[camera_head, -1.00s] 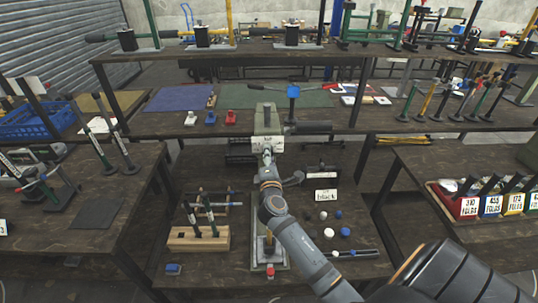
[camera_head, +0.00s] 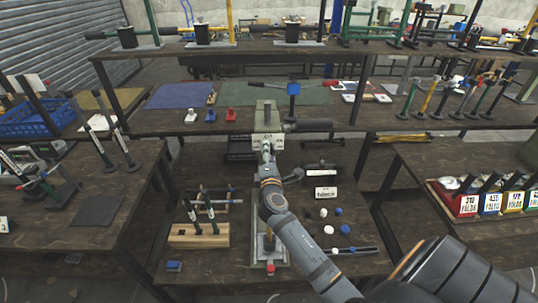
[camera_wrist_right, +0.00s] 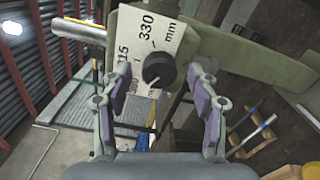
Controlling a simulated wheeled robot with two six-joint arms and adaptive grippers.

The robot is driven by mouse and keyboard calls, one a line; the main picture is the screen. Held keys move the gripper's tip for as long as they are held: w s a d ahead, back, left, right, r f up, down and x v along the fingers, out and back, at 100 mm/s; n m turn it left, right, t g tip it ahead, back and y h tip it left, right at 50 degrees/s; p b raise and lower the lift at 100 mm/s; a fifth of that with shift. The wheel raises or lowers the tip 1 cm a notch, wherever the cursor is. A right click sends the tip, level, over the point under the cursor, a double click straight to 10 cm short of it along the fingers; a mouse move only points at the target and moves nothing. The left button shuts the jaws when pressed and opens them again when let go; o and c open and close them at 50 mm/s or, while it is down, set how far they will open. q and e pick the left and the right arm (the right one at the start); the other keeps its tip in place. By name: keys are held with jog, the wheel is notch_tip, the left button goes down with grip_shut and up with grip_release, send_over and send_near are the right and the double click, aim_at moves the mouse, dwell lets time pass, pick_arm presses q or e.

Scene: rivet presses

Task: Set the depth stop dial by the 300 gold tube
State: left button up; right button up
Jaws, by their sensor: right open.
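The press (camera_head: 268,115) stands at the middle of the head view, and my right arm reaches up to its pale head. My right gripper (camera_wrist_right: 155,92) is open. Its fingers stand to either side of the dial, and I see no clear contact. My left gripper is not in view.
A wooden block (camera_head: 198,236) with dark-handled tools stands left of the press. A white placard (camera_head: 326,193) and several white and blue knobs lie to its right. A blue-topped post (camera_head: 293,88) stands behind.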

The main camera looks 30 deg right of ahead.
jog(key=shift+s, duration=0.1)
jog(key=v, duration=0.7)
jog(key=shift+s+a, duration=0.1)
jog(key=shift+s, duration=0.1)
